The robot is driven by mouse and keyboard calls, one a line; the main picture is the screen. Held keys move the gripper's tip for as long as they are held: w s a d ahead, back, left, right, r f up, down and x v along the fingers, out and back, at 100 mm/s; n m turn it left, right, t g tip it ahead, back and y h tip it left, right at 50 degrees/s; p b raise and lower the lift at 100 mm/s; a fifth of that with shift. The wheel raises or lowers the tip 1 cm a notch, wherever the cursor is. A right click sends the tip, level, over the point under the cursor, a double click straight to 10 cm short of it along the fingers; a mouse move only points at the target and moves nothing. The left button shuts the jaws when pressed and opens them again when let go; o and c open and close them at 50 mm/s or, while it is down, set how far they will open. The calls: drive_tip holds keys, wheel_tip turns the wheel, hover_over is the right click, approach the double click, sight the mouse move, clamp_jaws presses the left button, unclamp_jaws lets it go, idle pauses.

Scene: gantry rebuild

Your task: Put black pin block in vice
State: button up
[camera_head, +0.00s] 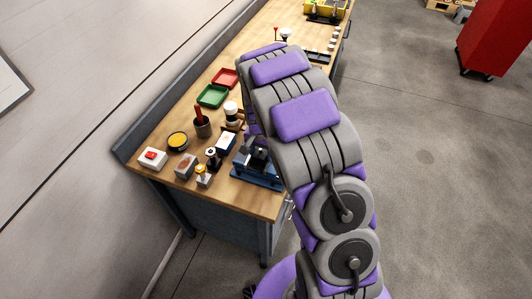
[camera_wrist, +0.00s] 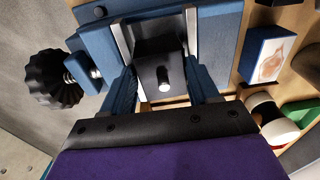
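The vice (camera_head: 258,172) is blue and stands at the near right end of the bench. In the wrist view, its blue body (camera_wrist: 219,40) and two pale metal jaws (camera_wrist: 191,32) fill the upper middle. The black pin block (camera_wrist: 150,82), with a light round pin facing the camera, sits in line with the gap between the jaws. Whether it rests on the vice floor is hidden. My gripper (camera_wrist: 162,78) has its two blue fingers close against the block's left and right sides and appears shut on it. In the head view my arm hides part of the vice.
A black vice knob (camera_wrist: 52,78) is at the left in the wrist view. A blue-and-white box (camera_wrist: 265,55) is right of the vice. On the bench are a red button box (camera_head: 152,158), a yellow-topped tin (camera_head: 178,140), a cup (camera_head: 202,127), and green (camera_head: 212,96) and red trays (camera_head: 226,77).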

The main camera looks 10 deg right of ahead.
sight(261, 159)
drive_tip(key=shift+o, duration=1.4)
drive_tip(key=shift+g, duration=0.5)
drive_tip(key=s+f, duration=0.1)
drive_tip(key=f, duration=0.1)
drive_tip(key=s+f, duration=0.1)
drive_tip(key=shift+s+a+f, duration=0.25)
drive_tip(key=shift+s+f, duration=0.05)
drive_tip(key=shift+s, duration=0.05)
drive_tip(key=shift+a, duration=0.25)
drive_tip(key=shift+d, duration=0.2)
drive_tip(key=shift+w+d+r, duration=0.1)
drive_tip(key=shift+w+r, duration=0.25)
drive_tip(key=shift+r, duration=0.35)
drive_tip(key=shift+t, duration=0.4)
drive_tip(key=r+p, duration=0.1)
drive_tip(key=r, duration=0.2)
drive_tip(key=w+r+p, duration=0.1)
drive_tip(key=r, duration=0.2)
drive_tip(key=r+p, duration=0.1)
drive_tip(key=r, duration=0.2)
drive_tip(key=shift+w+a+r, duration=0.25)
drive_tip(key=shift+w+a, duration=0.15)
drive_tip(key=shift+r, duration=0.15)
drive_tip(key=shift+w+d+r, duration=0.1)
drive_tip(key=shift+d, duration=0.4)
